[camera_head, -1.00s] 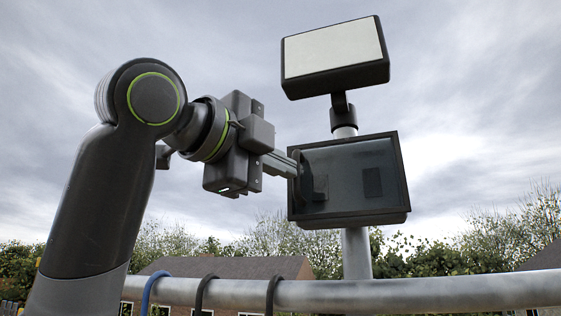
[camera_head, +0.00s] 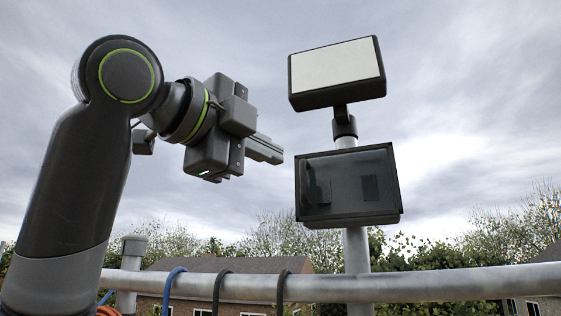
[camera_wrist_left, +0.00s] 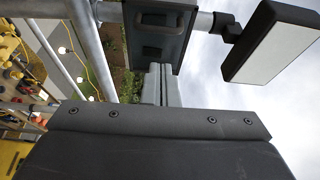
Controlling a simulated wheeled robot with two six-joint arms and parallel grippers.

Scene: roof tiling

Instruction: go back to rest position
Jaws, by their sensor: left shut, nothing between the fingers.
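My left gripper (camera_head: 280,152) is shut and empty, pointing right in the head view. It is a short gap left of a dark box with a glassy front (camera_head: 350,186), which is mounted on a grey post (camera_head: 356,252). In the left wrist view my shut fingers (camera_wrist_left: 160,84) point up toward the same dark box (camera_wrist_left: 160,30). My right gripper is in neither view.
A floodlight (camera_head: 338,74) with a pale panel tops the post. A grey rail (camera_head: 420,281) runs across below my left arm, with a blue cable (camera_head: 170,285) and dark cables over it. A yellow cable (camera_wrist_left: 85,45) and site clutter lie far below. Open sky surrounds my gripper.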

